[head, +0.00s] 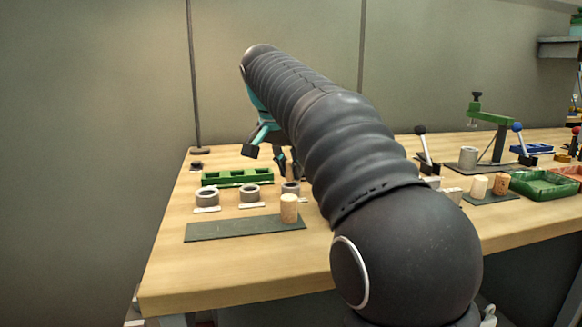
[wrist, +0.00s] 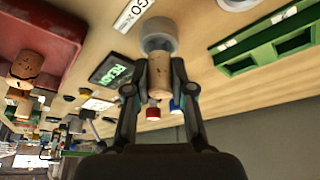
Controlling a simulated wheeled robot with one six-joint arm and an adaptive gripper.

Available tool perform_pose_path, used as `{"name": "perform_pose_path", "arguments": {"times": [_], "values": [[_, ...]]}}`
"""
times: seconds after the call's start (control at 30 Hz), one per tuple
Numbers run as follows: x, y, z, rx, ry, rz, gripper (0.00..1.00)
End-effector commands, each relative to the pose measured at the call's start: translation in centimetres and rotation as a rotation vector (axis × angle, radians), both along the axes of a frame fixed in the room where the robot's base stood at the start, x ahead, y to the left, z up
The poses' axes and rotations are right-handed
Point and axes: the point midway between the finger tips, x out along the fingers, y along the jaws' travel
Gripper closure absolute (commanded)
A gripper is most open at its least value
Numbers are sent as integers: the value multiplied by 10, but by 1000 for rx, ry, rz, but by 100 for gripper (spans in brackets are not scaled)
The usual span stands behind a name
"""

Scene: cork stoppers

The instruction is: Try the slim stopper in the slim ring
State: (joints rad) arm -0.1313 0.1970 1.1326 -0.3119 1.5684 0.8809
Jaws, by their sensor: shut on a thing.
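My gripper (wrist: 158,92) is shut on a cork stopper (wrist: 160,72), with one finger on each side of it. In the wrist view, a grey ring (wrist: 160,45) lies directly beyond the stopper and overlaps it in line. I cannot tell whether the stopper's end is inside the ring or just in front of it. In the head view, my gripper is over the rightmost of three grey rings (head: 291,188), partly hidden by my arm. The other rings, the middle one (head: 249,193) and the left one (head: 207,197), stand empty-looking on white labels.
Another cork (head: 289,208) stands on a dark mat (head: 225,229) in front of the rings. A green slotted tray (head: 237,176) lies behind them. A display reads READY (wrist: 118,72).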

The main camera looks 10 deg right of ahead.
Motion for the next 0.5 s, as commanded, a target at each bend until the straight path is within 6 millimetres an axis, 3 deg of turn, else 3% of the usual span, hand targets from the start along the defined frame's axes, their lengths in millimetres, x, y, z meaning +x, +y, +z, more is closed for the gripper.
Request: {"name": "perform_pose_path", "arguments": {"times": [0.5], "values": [[0, 0, -5, 0, 0, 0, 86]]}}
